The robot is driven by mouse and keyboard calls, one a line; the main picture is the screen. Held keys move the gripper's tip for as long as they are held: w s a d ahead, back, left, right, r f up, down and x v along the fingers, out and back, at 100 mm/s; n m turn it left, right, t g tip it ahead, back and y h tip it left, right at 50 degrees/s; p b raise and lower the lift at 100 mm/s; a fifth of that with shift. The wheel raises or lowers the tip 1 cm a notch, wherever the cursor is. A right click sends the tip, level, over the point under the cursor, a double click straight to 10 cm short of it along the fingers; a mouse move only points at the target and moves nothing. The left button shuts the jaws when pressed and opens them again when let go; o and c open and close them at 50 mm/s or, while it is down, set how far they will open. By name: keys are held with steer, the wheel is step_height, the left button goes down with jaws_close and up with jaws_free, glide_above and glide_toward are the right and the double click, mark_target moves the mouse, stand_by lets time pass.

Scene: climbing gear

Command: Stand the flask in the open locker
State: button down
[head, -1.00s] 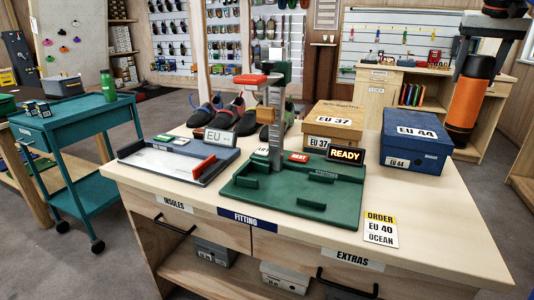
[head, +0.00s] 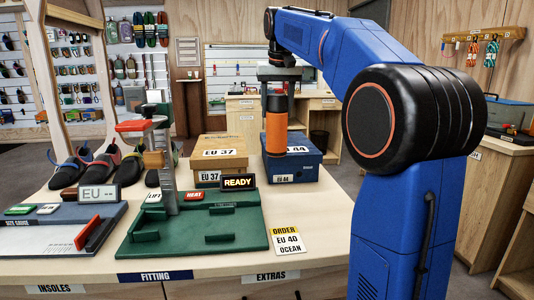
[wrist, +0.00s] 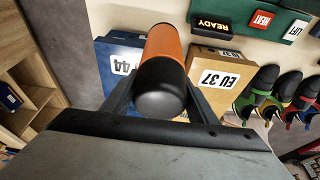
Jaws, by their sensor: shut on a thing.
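The flask (head: 276,132) is an orange cylinder with black ends. My gripper (head: 277,92) is shut on it near its top and holds it upright. In the head view it hangs in front of the blue EU 44 box, partly covering it; I cannot tell the gap between them. In the wrist view the flask (wrist: 164,62) lies between the two dark fingers of my gripper (wrist: 160,100), its black end towards the camera. I cannot make out an open locker in either current view.
The workbench (head: 330,235) carries a green fitting jig (head: 200,230), a cardboard EU 37 box (head: 222,150), the blue EU 44 box (head: 305,170) and climbing shoes (head: 100,168). My blue arm covers much of the right side. Another bench (head: 500,150) stands far right.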

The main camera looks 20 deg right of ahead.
mark_target(279, 109)
step_height(279, 109, down, 14)
steer(key=shift+d+r, duration=0.1)
stand_by(0.5)
steer(key=c, duration=0.7)
jaws_free()
steer(key=shift+f, duration=0.2)
steer(key=shift+r, duration=0.15)
steer(key=v, duration=1.2)
